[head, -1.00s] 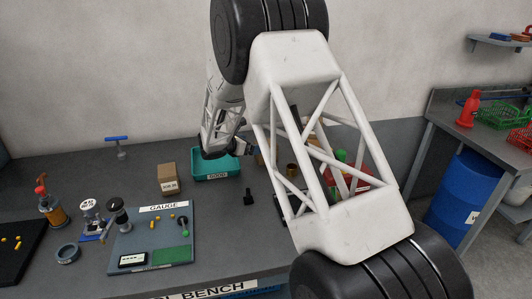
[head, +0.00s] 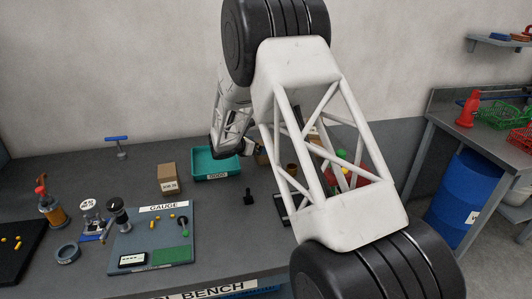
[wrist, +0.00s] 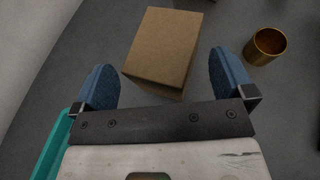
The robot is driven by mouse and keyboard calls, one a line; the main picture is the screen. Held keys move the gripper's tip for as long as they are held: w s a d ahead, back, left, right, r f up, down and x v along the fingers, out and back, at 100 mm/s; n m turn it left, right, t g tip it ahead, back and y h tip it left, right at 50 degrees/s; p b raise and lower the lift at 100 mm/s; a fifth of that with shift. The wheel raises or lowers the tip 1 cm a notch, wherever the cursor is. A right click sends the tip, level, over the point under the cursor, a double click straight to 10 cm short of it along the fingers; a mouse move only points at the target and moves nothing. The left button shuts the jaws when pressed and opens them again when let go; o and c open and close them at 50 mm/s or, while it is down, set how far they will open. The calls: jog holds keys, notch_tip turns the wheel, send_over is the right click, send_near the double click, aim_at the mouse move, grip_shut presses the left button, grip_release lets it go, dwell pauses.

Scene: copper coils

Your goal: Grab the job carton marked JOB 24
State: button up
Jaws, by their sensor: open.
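A plain brown carton (wrist: 163,45) lies ahead of my gripper (wrist: 166,76) in the wrist view, its near end reaching between the two blue fingers. The fingers are apart, one on each side, with nothing gripped. No marking shows on its visible faces. In the head view a brown carton (head: 262,158) shows partly, right of the teal bin and beside my gripper, mostly hidden by my arm. Another brown carton (head: 168,177) stands left of the bin, with a white label too small to read surely.
The teal bin (head: 214,177) is close to my gripper's left side; its edge (wrist: 52,150) shows in the wrist view. A brass-coloured cup (wrist: 267,46) stands right of the carton. A gauge board (head: 150,240) and a small black object (head: 248,198) are on the bench.

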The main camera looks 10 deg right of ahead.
jog(key=shift+x, duration=1.75)
jog(key=c, duration=1.1)
